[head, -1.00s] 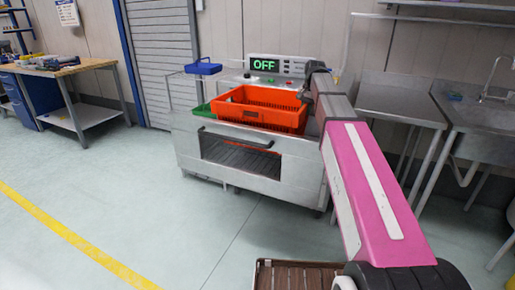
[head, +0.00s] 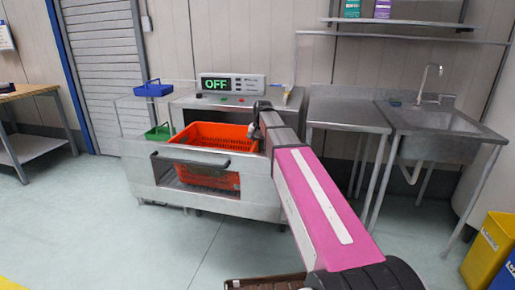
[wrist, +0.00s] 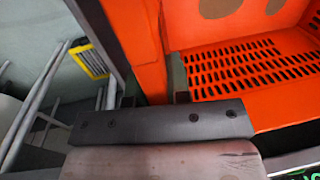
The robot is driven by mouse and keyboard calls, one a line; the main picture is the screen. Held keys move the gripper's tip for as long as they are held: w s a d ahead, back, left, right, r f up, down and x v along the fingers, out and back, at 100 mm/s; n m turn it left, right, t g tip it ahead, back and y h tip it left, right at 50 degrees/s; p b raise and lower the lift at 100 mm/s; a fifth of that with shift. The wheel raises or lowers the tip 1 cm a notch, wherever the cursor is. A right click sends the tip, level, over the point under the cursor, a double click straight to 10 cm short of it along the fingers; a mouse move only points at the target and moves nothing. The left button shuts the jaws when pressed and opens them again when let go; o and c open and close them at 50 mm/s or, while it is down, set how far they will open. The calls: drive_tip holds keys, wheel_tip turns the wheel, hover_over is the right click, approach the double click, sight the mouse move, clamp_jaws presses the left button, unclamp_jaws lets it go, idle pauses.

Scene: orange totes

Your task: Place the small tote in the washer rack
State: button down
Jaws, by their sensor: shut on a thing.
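An orange tote (head: 208,137) with slotted sides is inside the open top of the steel washer (head: 255,191), and its lower part shows through the washer's front window. My gripper (head: 257,132) is at the tote's right side. In the wrist view my gripper (wrist: 156,88) is shut on the wall of the orange tote (wrist: 240,70), with a finger on either side. The tote's slotted floor shows empty there. The washer rack under the tote is mostly hidden, so I cannot tell whether the tote rests on it.
A display reading OFF (head: 232,84) is at the washer's back. A blue basket (head: 153,89) and a green basket (head: 159,132) are at its left. A steel table (head: 346,115) and a sink (head: 440,130) stand right. Floor left is clear.

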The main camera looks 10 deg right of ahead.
drive_tip(key=shift+f, duration=0.45)
drive_tip(key=c, duration=1.1)
unclamp_jaws()
drive_tip(key=r, duration=0.4)
drive_tip(key=d+r, duration=0.1)
drive_tip(key=r, duration=0.7)
drive_tip(key=shift+s+d, duration=0.25)
drive_tip(key=shift+s, duration=0.05)
